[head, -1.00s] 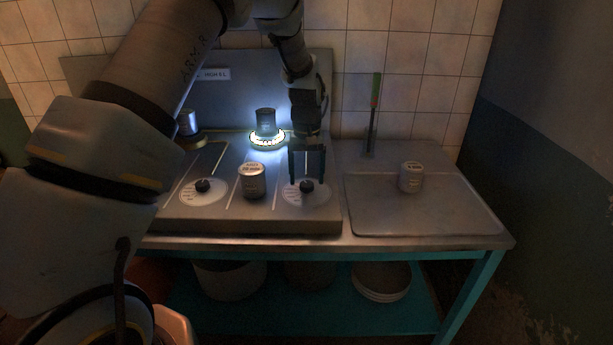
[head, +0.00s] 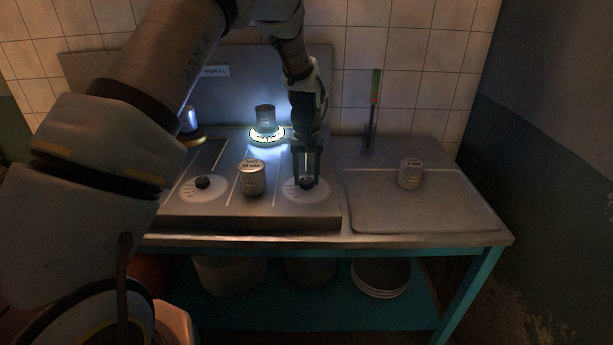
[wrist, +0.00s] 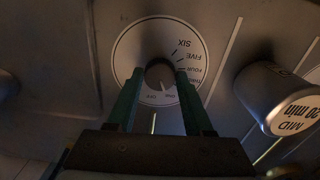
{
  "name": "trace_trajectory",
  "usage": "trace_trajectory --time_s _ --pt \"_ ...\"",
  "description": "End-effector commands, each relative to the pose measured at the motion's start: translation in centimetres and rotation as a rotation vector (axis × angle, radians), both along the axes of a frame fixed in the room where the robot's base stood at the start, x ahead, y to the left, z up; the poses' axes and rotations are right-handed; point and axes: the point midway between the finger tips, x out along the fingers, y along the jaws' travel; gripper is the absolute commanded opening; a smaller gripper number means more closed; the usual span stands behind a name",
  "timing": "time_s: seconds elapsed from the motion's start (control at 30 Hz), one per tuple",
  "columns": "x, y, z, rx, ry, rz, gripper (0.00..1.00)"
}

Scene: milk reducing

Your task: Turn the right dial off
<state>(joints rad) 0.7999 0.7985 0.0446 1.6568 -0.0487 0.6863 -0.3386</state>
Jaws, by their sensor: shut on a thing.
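The right dial (head: 320,194) is a pale disc with a small dark knob on the sloped front of the cooker. In the wrist view the dial (wrist: 137,42) shows number words around its edge, with FIVE and SIX at upper right. My gripper (head: 306,181) reaches down over it. In the wrist view my gripper's (wrist: 160,75) green fingers stand on both sides of the knob (wrist: 160,72), shut on it. A light mark on the knob points down toward the lower words, too small to read surely. The left dial (head: 203,184) stands free.
A can (head: 251,180) stands between the dials, close to my gripper. Another can (head: 265,117) stands on the glowing rear burner (head: 267,135); one more (head: 189,121) is at back left. A can (head: 410,175) stands on the right-hand board (head: 450,205).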

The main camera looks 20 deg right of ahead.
Motion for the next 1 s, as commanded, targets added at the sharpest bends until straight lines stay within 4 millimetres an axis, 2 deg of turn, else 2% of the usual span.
trace_trajectory --time_s 0.03,0.17,0.37,0.7,1.0 --pt "0.02 0.03 0.02 0.000 0.000 0.000 0.15" --pt "0.03 0.04 0.02 0.001 0.000 0.000 0.00" --pt "0.04 0.04 -0.07 0.000 0.001 -0.044 0.00" --pt "-0.01 0.06 -0.10 0.001 0.003 -0.408 0.00" --pt "-0.03 0.06 -0.05 0.002 0.003 -0.454 0.00"
